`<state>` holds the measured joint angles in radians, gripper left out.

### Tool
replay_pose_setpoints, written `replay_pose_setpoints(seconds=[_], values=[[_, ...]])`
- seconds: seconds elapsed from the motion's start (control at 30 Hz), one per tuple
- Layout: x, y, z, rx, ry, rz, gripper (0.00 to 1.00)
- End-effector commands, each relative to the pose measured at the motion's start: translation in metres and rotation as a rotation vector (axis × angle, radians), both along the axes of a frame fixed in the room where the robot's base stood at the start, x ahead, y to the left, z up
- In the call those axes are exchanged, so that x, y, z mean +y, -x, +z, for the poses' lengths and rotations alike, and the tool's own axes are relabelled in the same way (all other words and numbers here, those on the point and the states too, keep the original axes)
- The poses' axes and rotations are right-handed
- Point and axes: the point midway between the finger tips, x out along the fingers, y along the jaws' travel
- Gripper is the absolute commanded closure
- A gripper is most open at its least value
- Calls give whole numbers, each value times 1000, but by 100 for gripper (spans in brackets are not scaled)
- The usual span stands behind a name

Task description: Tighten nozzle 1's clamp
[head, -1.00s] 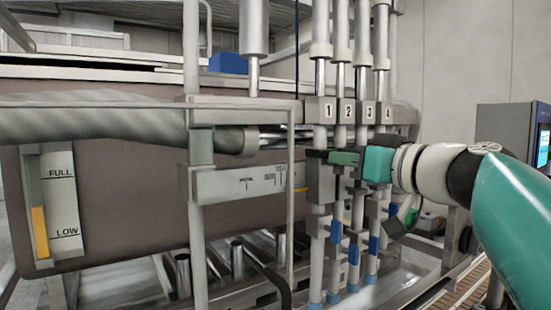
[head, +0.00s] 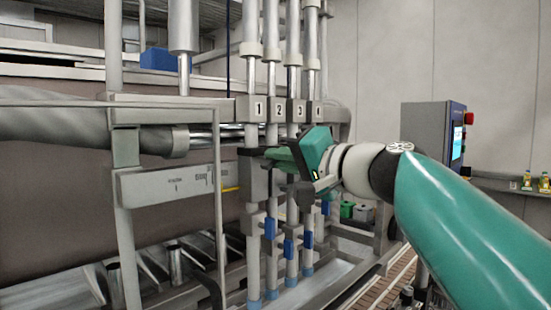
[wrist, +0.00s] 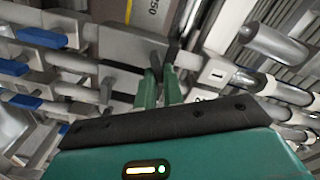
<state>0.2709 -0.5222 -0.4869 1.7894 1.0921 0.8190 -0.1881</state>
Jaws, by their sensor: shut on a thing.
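The nozzle 1 plate (head: 258,108) tops the leftmost of several upright nozzle tubes; its label also shows in the wrist view (wrist: 216,73). The dark clamp block of nozzle 1 (head: 251,163) sits on that tube below the plate. My gripper (head: 272,155) reaches in from the right, tilted, with its fingertips at this clamp. In the wrist view my green fingers (wrist: 160,92) are closed around a small dark clamp handle (wrist: 156,66) beside the grey clamp block (wrist: 125,46). The fingers hide most of the handle.
The neighbouring nozzle tubes (head: 293,215), with blue fittings, stand close on the right, behind my gripper. A thin frame post (head: 218,205) stands to the left. A control cabinet (head: 425,150) with a screen stands further right.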

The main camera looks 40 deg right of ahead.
Motion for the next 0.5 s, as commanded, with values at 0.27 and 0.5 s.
replay_pose_setpoints(seconds=[0.27,0.5], values=[[-2,1,-2,5,-251,-2,100],[-2,1,-4,11,-419,-2,100]])
